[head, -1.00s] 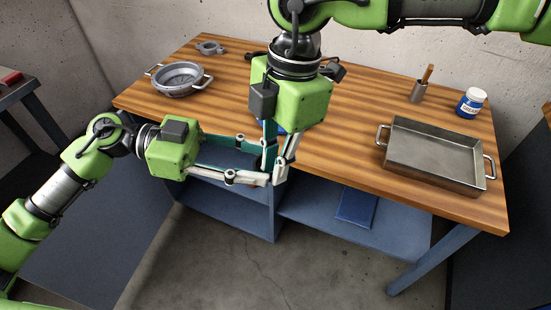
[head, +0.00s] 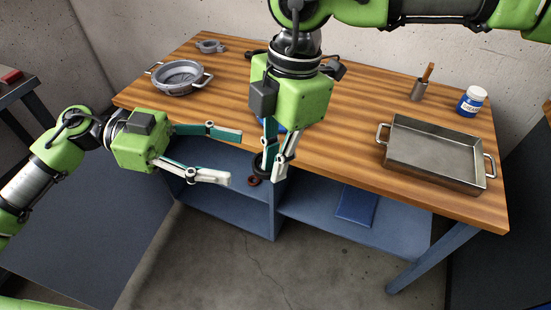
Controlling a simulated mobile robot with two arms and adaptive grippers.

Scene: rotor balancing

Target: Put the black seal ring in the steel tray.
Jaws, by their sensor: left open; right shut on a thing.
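The black seal ring (head: 259,163) is at the fingertips of my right gripper (head: 274,173), partly hidden by them. My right gripper points down, shut on the ring, just in front of the table's front edge. My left gripper (head: 236,158) is open and empty, to the left of the ring and apart from it. The steel tray (head: 435,155) is a shallow rectangular pan with two end handles. It stands on the right part of the wooden table, and its visible floor is bare.
A grey two-handled pot (head: 180,78) and a grey flanged part (head: 210,47) stand at the table's left. The table's middle is largely clear.

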